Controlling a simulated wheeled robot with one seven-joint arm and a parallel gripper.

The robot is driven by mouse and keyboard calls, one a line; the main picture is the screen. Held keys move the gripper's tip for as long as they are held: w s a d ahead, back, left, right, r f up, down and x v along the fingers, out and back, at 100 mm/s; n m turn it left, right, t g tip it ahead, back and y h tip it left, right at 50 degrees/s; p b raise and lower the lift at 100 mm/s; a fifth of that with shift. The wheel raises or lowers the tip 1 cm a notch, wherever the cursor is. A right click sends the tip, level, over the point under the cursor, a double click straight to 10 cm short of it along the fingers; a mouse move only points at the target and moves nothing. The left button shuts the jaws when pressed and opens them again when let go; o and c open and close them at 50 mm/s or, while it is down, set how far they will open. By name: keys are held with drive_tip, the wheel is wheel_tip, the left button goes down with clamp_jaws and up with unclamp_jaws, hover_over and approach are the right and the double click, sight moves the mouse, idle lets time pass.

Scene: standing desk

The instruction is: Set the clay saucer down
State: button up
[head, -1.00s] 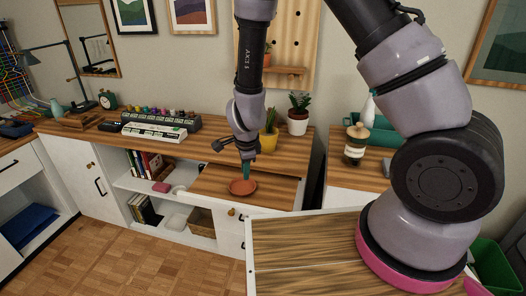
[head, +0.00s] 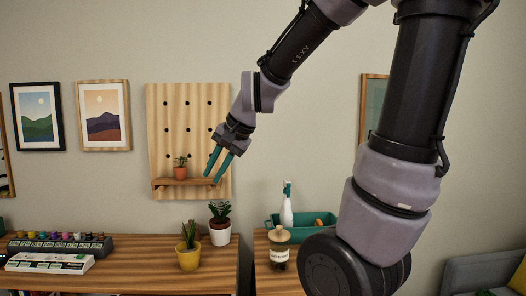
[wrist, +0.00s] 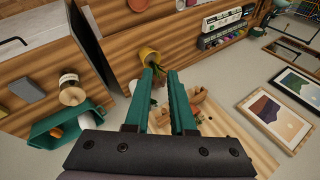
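A small potted plant (head: 180,172) sits on the pegboard shelf near my fingers. A yellow pot (head: 188,259) and a white pot (head: 220,236) stand on the desk below. A jar (head: 279,258) and a teal bin (head: 300,228) are to the right.

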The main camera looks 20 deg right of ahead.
drive_tip(key=s+d+r+n+t+h, duration=0.1)
drive_tip(key=s+d+r+n+h, duration=0.1)
drive_tip(key=s+d+r, duration=0.4)
drive_tip(key=s+d+n, duration=0.1)
drive_tip(key=s+d, duration=0.1)
drive_tip(key=s, duration=0.2)
drive_tip(key=shift+d+t, duration=0.3)
drive_tip(key=shift+d, duration=0.1)
